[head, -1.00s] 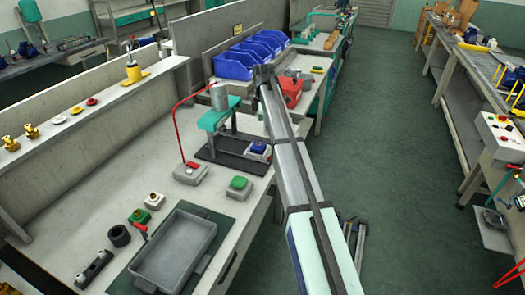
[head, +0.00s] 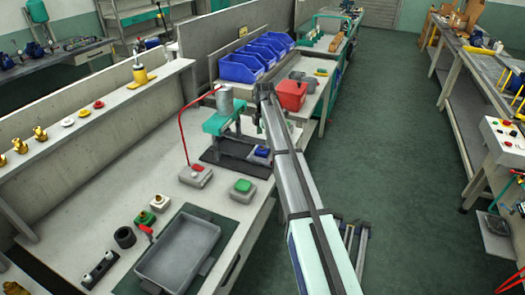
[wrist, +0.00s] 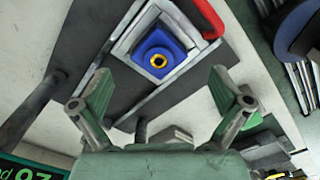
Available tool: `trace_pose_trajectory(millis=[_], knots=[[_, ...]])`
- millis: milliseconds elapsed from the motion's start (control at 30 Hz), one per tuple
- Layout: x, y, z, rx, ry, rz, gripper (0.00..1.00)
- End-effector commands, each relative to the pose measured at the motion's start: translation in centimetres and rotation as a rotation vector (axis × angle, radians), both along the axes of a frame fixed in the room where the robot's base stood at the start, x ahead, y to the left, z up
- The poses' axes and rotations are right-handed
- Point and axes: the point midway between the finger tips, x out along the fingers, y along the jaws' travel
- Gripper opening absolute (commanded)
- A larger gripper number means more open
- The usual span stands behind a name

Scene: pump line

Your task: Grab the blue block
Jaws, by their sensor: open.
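The blue block (wrist: 172,44) has a yellow-rimmed round hole in its top. In the wrist view it sits inside a square grey metal holder (wrist: 128,48) on a dark base plate (wrist: 92,30). It also shows in the head view (head: 262,152), beside the green press (head: 222,122). My gripper (wrist: 160,80) is open, with one green-padded finger to each side of the block's line and a wide gap between them. The block is ahead of the fingertips and not between them. In the head view my arm hides most of the gripper.
A red curved bar (wrist: 208,18) lies close to the holder's right corner. The press column stands just left of my arm. A grey box with a green top (head: 242,188) and a grey tray (head: 180,250) are nearer on the bench. Blue bins (head: 240,68) stand behind.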

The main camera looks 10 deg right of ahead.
Motion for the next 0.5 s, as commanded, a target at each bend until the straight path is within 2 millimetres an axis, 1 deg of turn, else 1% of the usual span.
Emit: trace_pose_trajectory(millis=[167, 267, 367, 500], knots=[[0.0, 0.1, -0.6, 0.000, -0.001, 0.000, 1.00], [0.0, 0.2, -1.3, 0.000, 0.001, 0.000, 1.00], [0.0, 0.4, -2.4, 0.000, 0.001, 0.000, 1.00], [0.0, 0.6, -4.4, 0.000, 0.001, 0.000, 1.00]])
